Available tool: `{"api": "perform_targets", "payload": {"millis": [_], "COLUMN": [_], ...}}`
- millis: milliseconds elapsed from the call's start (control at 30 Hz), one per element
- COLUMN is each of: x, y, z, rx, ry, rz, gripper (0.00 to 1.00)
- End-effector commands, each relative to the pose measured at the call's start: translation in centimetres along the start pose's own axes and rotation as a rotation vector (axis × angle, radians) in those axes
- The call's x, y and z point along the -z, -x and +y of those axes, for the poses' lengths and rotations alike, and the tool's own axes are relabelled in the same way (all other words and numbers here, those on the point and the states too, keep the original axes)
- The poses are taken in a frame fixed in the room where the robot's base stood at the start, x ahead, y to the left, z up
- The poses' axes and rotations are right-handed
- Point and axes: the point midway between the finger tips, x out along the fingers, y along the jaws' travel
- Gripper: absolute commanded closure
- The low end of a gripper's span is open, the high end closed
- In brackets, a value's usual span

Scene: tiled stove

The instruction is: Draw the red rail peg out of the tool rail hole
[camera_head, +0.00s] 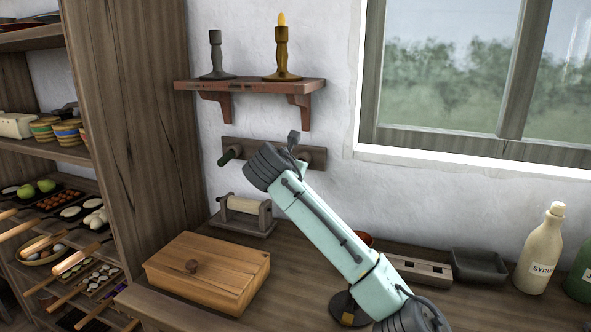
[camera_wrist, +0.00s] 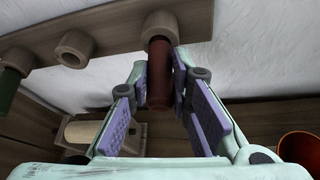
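The red rail peg (camera_wrist: 160,78) sits in a round wooden boss of the tool rail (camera_wrist: 112,42) in the wrist view, its free end pointing toward me. My gripper (camera_wrist: 161,85) has its purple-padded fingers on either side of the peg, with no clear gap, and looks shut on it. The peg's inner end is hidden in the hole. In the head view my gripper (camera_head: 291,150) is up at the tool rail (camera_head: 262,147), and my wrist hides the red peg there.
An empty boss (camera_wrist: 75,48) and a green peg (camera_wrist: 12,75) are farther left on the rail. A shelf (camera_head: 250,84) with two candlesticks hangs above. A roller stand (camera_head: 243,215) and a wooden box (camera_head: 207,272) stand below. An orange-rimmed pot (camera_wrist: 300,150) is at lower right.

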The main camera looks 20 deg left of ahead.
Motion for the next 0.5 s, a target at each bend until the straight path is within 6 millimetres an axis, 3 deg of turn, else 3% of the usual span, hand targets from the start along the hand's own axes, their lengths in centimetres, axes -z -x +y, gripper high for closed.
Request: {"api": "perform_targets", "payload": {"millis": [233, 500], "x": [-0.01, -0.02], "y": [0.01, 0.01], "z": [0.01, 0.00], "rx": [0.000, 0.000], "ry": [0.000, 0.000], "rz": [0.000, 0.000], "gripper": [1.00, 1.00]}}
